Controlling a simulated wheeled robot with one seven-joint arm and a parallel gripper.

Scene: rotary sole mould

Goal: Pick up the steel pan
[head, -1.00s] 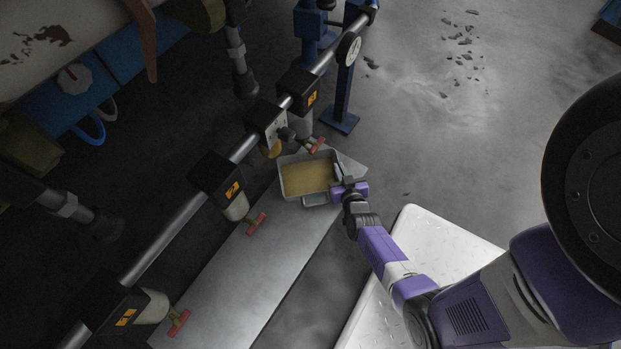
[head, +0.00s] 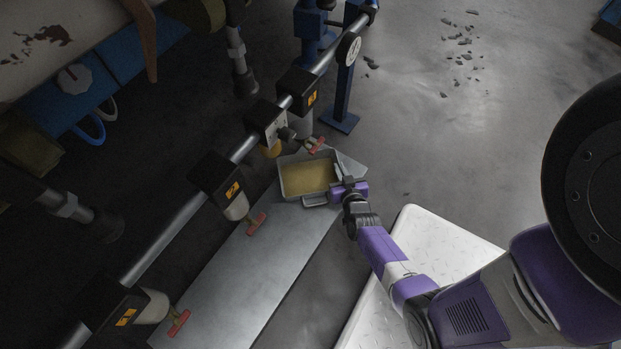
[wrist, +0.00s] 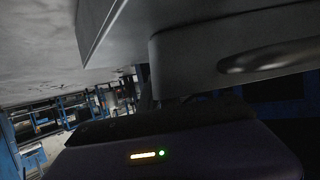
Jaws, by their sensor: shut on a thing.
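The steel pan (head: 309,178) is a grey rectangular pan with a yellowish-brown content, at the far end of the long metal shelf in the head view. My gripper (head: 345,188) is at the pan's right side and is shut on it, apparently at a rim or handle there. The jaws themselves are mostly hidden. In the wrist view the pan's grey side (wrist: 110,25) fills the top, close above the gripper body. I cannot tell whether the pan rests on the shelf or is slightly above it.
The long metal shelf (head: 235,275) runs from lower left to the pan. Above it runs a pipe (head: 190,207) with black blocks and several red-handled valves (head: 257,223). A blue post with a gauge (head: 347,75) stands beyond. A white tread-plate platform (head: 440,235) is at the right.

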